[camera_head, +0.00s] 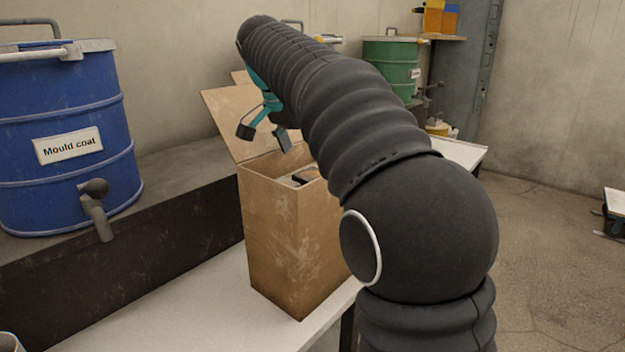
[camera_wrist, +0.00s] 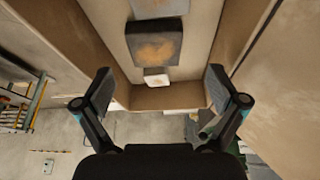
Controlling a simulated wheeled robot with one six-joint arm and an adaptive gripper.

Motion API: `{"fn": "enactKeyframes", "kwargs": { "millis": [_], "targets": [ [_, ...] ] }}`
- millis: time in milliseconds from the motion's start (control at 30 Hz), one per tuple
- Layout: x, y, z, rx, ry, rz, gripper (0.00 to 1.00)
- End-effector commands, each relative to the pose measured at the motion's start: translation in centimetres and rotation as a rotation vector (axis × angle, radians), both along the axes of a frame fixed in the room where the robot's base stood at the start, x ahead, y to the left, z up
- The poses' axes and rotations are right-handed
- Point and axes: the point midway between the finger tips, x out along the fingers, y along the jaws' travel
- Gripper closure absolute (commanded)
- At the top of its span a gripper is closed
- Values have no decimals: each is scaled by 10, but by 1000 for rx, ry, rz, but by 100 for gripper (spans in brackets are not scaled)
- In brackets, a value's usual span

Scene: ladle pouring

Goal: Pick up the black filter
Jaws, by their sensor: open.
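A tall brown box (camera_head: 285,240) stands open on the white table, its flap tilted up at the back. In the wrist view I look down into the box (camera_wrist: 95,35). A dark, near-black block with a rusty orange patch (camera_wrist: 153,47), seemingly the black filter, lies inside it. In the head view only a bit of the box's contents (camera_head: 304,175) shows, and I cannot tell which piece it is. My gripper (camera_head: 264,134) is open and empty above the box opening. In the wrist view its fingers (camera_wrist: 163,88) are spread wide, apart from the dark block.
A grey block (camera_wrist: 160,6) and a small white piece (camera_wrist: 156,78) lie on either side of the dark block. The box walls are close around them. A blue "Mould coat" drum (camera_head: 62,130) with a tap stands left; a green drum (camera_head: 392,65) stands behind.

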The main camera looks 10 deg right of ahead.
Motion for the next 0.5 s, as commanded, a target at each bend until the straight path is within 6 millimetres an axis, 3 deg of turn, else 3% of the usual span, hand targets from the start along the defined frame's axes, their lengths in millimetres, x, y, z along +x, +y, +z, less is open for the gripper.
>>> {"fn": "enactKeyframes", "kwargs": {
  "millis": [233,500],
  "targets": [
    [1,-13,-34,-1,3,-1,4],
    [3,-17,-43,0,1,0,4]
  ]
}}
